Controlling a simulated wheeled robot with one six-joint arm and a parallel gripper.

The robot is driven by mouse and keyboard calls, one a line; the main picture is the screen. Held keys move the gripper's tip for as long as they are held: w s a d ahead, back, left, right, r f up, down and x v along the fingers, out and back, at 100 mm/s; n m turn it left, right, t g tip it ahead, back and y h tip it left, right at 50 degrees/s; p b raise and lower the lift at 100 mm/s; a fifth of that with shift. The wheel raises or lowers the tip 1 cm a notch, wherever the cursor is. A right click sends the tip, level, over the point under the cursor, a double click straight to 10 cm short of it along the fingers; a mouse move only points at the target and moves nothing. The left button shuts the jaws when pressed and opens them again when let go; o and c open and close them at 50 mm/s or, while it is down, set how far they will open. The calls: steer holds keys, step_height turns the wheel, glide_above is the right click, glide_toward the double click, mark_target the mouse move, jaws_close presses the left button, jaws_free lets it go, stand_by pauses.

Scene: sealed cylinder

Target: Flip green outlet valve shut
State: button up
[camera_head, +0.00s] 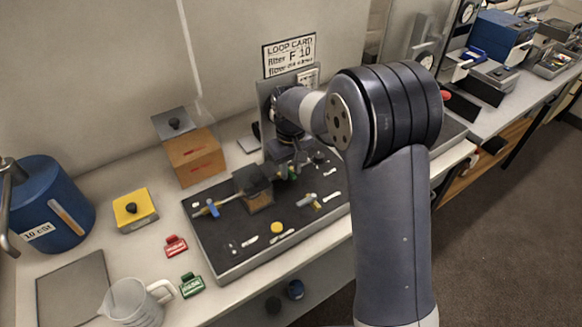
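A small green part (292,174), which looks like the green outlet valve handle, shows on the rig on the black tray (225,250). It is tiny and partly hidden under my gripper, so its angle is unclear. My gripper (287,163) points down right over or beside it, in front of the upright panel. I cannot tell whether it touches the handle or whether its fingers are open. A blue valve handle (212,208) sits on the left of the same line, with a clear brownish block (254,189) between. An orange-yellow handle (315,204) is at the right.
A jug (133,304), red tag (175,246), green tag (191,286), yellow box (134,209) and blue drum (49,205) stand left of the tray. A brown box (194,157) is behind it. Loose small parts lie on the tray front. My arm hides the tray's right side.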

mark_target(291, 173)
steer(key=shift+o, duration=0.7)
step_height(291, 173, up, 11)
steer(key=b, duration=0.1)
steer(key=shift+f, duration=0.1)
step_height(291, 173, down, 11)
steer(key=shift+p, duration=0.55)
steer(key=shift+w+d+n, duration=0.2)
steer(key=shift+d+n, duration=0.05)
steer(key=shift+n, duration=0.85)
